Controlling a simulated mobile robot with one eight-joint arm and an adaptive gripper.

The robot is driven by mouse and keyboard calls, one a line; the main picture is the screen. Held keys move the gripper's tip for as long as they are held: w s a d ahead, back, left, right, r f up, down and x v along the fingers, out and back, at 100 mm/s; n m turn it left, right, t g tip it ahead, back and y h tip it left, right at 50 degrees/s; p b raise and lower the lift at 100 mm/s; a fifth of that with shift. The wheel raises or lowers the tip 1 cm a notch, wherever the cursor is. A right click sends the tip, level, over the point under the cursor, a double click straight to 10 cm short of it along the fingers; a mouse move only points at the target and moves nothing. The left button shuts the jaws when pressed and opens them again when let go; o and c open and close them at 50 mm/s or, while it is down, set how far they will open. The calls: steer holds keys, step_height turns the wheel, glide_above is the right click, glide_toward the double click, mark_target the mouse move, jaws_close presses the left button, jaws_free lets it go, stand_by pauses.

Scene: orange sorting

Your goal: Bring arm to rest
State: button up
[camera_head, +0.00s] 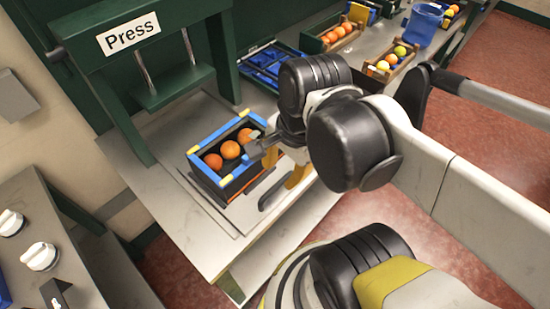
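A crate with a blue rim and yellow corners (208,177) stands on the light work table (200,220), in front of the press. Three oranges (230,150) show inside it. My gripper (260,176) is at the crate's right side, with its fingers spread apart and nothing seen between them. One finger is near the rim by the right-hand orange; I cannot tell whether it touches. The other finger is lower, over the table. My arm reaches in from the right and hides part of the table behind it.
The green press (175,85) with a "Press" sign stands behind the crate. A blue tray (268,62), crates of fruit (340,37) and a blue bucket (422,24) are on the back counter. A panel with white knobs (40,256) is at lower left. Red floor (500,100) is open at right.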

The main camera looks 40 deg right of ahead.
steer(key=w+a+n+t+b, duration=0.3)
steer(key=w+n, duration=0.6)
steer(key=n, duration=0.6)
steer(key=shift+a+r+n+t+b, duration=0.25)
steer(key=shift+a+n+t+b, duration=0.15)
steer(key=shift+t, duration=0.6)
